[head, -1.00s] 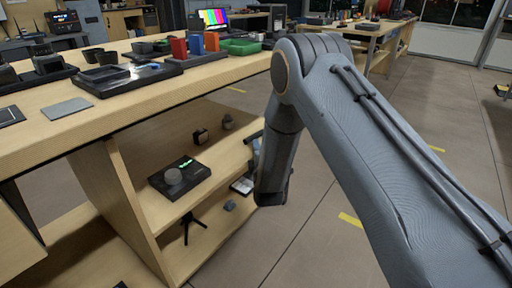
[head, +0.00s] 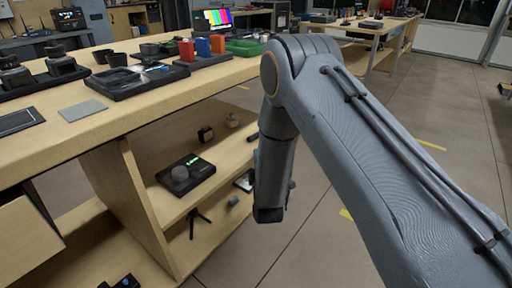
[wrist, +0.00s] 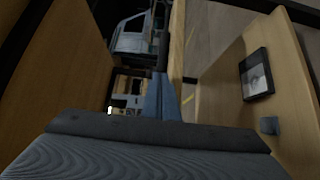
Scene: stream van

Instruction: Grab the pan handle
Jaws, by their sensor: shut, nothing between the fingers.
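No pan handle can be made out for certain. A small black tripod (head: 199,217) stands on the lower shelf in the head view; its top is hidden under the shelf above. My gripper (wrist: 162,80) shows in the wrist view as narrow blue-grey fingers with a dark upper part, shut and empty. In the head view my gripper is hidden behind my arm's last links, which hang beside the shelf unit's open right end.
The long wooden bench (head: 140,115) carries a grey pad (head: 82,110), black trays and coloured boxes. Its middle shelf holds a black device with a round knob (head: 181,173). In the wrist view, a black-framed square (wrist: 256,75) and grey block (wrist: 269,125) lie on wood. Open floor lies right.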

